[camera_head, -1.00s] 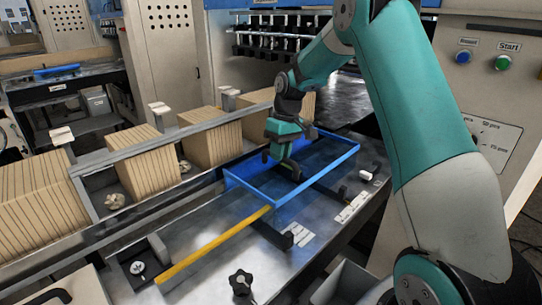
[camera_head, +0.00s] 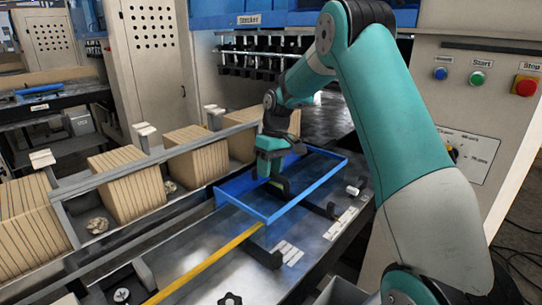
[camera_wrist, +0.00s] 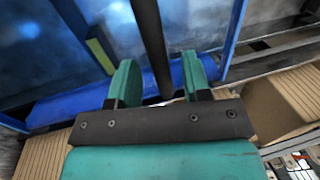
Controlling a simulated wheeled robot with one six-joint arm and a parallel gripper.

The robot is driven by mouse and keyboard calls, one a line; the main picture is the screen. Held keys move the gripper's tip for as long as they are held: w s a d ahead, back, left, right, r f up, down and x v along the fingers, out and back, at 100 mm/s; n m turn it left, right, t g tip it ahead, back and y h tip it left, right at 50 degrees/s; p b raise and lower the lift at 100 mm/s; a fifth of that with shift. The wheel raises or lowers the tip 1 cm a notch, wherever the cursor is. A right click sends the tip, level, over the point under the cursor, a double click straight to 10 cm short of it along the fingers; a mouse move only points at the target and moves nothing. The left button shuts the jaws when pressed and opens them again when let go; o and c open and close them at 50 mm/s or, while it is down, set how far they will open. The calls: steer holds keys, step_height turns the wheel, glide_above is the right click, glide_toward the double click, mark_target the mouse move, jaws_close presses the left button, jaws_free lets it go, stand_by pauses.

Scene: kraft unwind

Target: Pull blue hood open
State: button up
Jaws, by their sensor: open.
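The blue hood (camera_head: 309,189) is a blue rectangular frame around a see-through panel, lying low over the machine bed. My gripper (camera_head: 270,175) points down at the hood's far left part in the head view. In the wrist view my gripper (camera_wrist: 160,80) is open, its two green fingers apart. A dark bar (camera_wrist: 150,40) runs lengthwise between the fingers, with a gap on each side. The hood's blue edge (camera_wrist: 75,107) passes behind the fingertips. I cannot tell whether the fingers touch the hood.
Stacks of brown board (camera_head: 128,182) stand in a row along the left rail. A yellow bar (camera_head: 208,262) runs from the hood's front corner toward the near side. A control panel with Start (camera_head: 477,78) and Stop (camera_head: 525,86) buttons stands at right, behind my arm.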

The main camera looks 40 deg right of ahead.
steer(key=d+r+p, duration=0.3)
steer(key=r, duration=1.4)
steer(key=shift+w+d+p, duration=0.15)
steer(key=shift+w+p, duration=0.15)
steer(key=shift+p, duration=0.05)
